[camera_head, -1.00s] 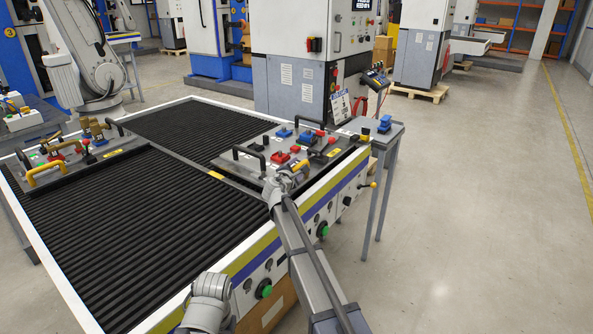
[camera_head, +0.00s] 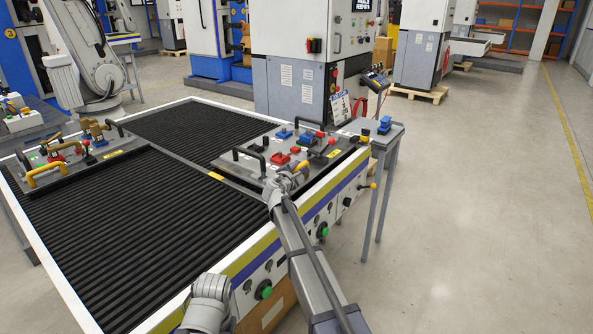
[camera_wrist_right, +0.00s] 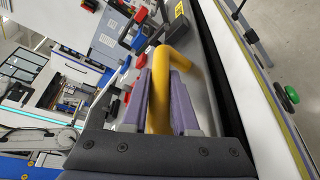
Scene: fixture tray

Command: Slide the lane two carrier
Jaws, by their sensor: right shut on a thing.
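A grey fixture carrier (camera_head: 240,167) with black handles and red and blue clamps lies at the right end of the ribbed black table. My right gripper (camera_head: 292,178) is at its near edge. In the right wrist view the purple fingers are shut on the carrier's yellow handle (camera_wrist_right: 159,90), which passes between them. The carrier's plate (camera_wrist_right: 197,48) and red and blue clamps show beyond. A second carrier (camera_head: 108,152) with a yellow handle lies at the table's left end. I cannot tell lane numbers. A grey part of my own arm shows at the bottom; no left fingers are seen.
The ribbed table (camera_head: 150,215) has a white rim and a dividing strip (camera_head: 190,163) between the lanes. The ribs in front and at the back are bare. A small grey stand (camera_head: 392,131) with a blue item is close at the right. A machine cabinet (camera_head: 290,85) stands behind.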

